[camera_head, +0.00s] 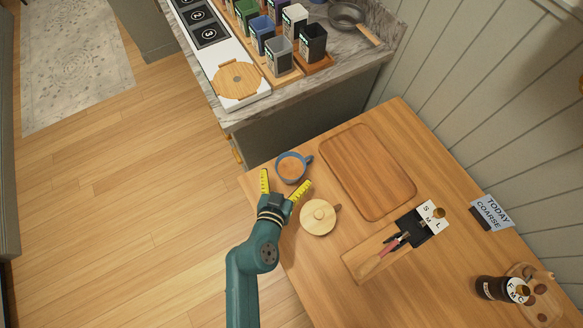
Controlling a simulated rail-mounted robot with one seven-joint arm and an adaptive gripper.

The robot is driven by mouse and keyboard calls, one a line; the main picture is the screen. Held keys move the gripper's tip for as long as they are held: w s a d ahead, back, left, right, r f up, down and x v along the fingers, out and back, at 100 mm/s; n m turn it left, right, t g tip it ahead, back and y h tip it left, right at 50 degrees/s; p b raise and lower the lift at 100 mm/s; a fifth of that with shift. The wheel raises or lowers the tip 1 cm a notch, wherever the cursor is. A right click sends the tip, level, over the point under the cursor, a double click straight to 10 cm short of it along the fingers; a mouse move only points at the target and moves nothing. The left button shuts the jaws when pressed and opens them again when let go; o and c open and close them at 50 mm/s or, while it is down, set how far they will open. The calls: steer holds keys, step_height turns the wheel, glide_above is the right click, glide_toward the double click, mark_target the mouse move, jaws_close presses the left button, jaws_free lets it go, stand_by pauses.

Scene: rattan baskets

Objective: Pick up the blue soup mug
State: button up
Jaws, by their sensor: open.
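The blue soup mug (280,168) stands upright near the left corner of the wooden table, with orange-brown contents and its handle to the right. My gripper (283,186) reaches in from the lower left with its two yellow-marked fingers spread wide. The fingertips are just below the mug in the picture, one toward its left and one toward its lower right. Nothing is between the fingers that I can make out. Whether a fingertip touches the mug cannot be told from this view.
A round wooden-lidded pot (319,217) sits close to the right finger. A wooden tray (368,172) lies right of the mug. A wooden board (363,262) with a black holder lies lower right. A counter (300,93) with several colored containers stands behind the table.

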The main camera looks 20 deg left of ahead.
mark_target(289, 171)
steer(key=x, duration=0.5)
steer(key=shift+w, duration=0.1)
steer(key=shift+d, duration=0.1)
steer(key=shift+c, duration=0.4)
steer(key=c, duration=0.8)
steer(key=shift+r, duration=0.1)
steer(key=shift+c, duration=0.2)
